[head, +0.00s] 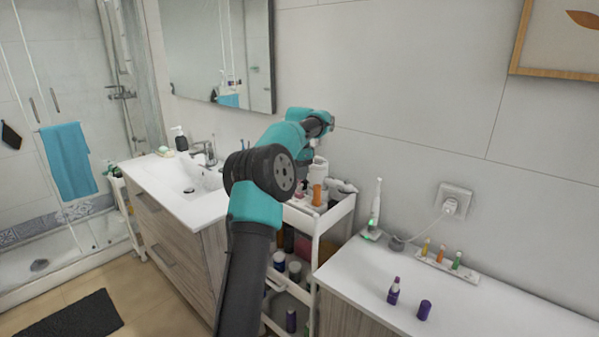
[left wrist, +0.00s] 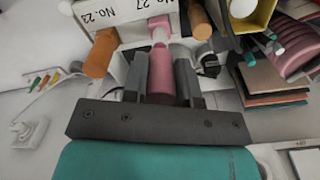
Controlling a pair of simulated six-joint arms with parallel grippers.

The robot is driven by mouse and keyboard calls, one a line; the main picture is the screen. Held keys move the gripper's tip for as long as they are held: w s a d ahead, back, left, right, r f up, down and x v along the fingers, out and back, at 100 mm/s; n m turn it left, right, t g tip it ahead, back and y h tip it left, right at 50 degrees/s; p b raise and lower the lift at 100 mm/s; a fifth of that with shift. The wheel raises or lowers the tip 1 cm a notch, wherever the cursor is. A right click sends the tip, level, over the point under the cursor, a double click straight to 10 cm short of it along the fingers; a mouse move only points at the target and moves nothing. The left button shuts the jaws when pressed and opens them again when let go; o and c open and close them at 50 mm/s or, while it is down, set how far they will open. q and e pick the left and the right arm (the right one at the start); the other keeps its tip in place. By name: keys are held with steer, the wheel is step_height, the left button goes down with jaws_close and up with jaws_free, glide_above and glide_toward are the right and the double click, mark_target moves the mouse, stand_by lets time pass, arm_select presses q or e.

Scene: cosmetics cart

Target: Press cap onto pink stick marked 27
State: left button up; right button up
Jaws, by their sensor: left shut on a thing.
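In the left wrist view my left gripper (left wrist: 162,60) is shut on a pink cap (left wrist: 160,82), held between its two dark fingers. My right gripper is not in view.
Orange sticks (left wrist: 100,53) and (left wrist: 199,20) stand on either side of the pink one. The white cart (head: 315,222) holds several bottles. On the counter (head: 480,318) at right are a purple lipstick (head: 393,291), a purple cap (head: 424,309) and a toothbrush (head: 375,203).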

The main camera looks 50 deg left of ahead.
arm_select(q)
steer(key=shift+f, duration=2.25)
stand_by(3.2)
stand_by(0.4)
steer(key=o, duration=1)
steer(key=shift+c, duration=0.2)
steer(key=shift+o, duration=0.7)
steer(key=shift+a+r, duration=0.1)
steer(key=shift+o, duration=0.4)
steer(key=shift+r, duration=0.85)
steer(key=shift+o, duration=0.9)
steer(key=shift+r, duration=0.2)
steer(key=shift+s+r, duration=0.1)
steer(key=shift+r, duration=2.75)
